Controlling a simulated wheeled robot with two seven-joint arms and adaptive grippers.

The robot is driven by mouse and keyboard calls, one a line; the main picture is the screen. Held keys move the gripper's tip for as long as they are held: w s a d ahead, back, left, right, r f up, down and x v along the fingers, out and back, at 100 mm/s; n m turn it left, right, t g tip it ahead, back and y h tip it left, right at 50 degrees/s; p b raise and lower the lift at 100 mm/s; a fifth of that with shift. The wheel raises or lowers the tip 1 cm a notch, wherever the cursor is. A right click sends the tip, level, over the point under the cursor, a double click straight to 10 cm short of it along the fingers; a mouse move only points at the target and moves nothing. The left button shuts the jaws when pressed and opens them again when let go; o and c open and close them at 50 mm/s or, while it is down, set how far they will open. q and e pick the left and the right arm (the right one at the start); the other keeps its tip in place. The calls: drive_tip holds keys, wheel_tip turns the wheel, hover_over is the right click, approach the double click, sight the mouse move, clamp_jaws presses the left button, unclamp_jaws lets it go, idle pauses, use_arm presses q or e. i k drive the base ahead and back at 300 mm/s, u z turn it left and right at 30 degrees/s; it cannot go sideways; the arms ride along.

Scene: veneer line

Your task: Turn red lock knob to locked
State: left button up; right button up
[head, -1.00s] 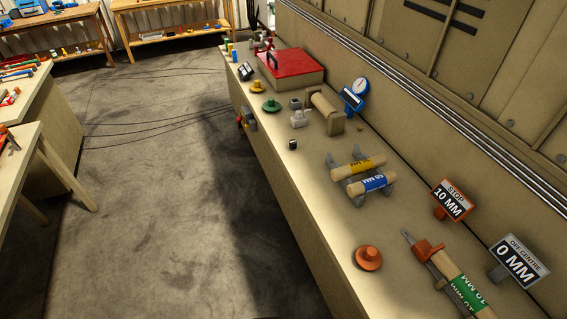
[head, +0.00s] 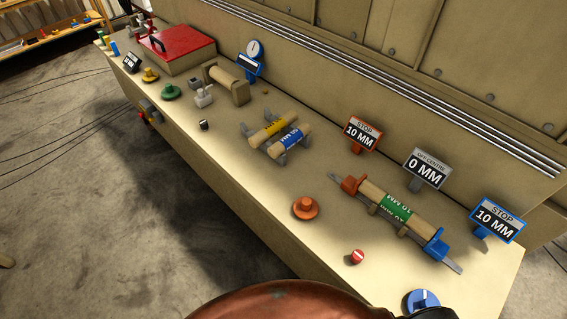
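The red lock knob (head: 357,256) is small and round with a white bar on its top. It sits on the bench top near the front edge, at the lower right of the head view. An orange knob (head: 305,208) is to its left and a blue knob (head: 423,301) to its lower right, cut off by the bottom edge of the picture. Neither of my grippers is in view. I cannot read any lock marking beside the red knob.
Behind the knob, a green-banded wooden roller (head: 396,208) lies between orange and blue end stops. Signs read 10 MM (head: 361,134), 0 MM (head: 426,169) and 10 MM (head: 496,219). A red box (head: 175,48) stands far left. Floor (head: 130,225) lies open in front of the bench.

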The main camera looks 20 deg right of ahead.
sight(357, 255)
drive_tip(key=z, duration=1.25)
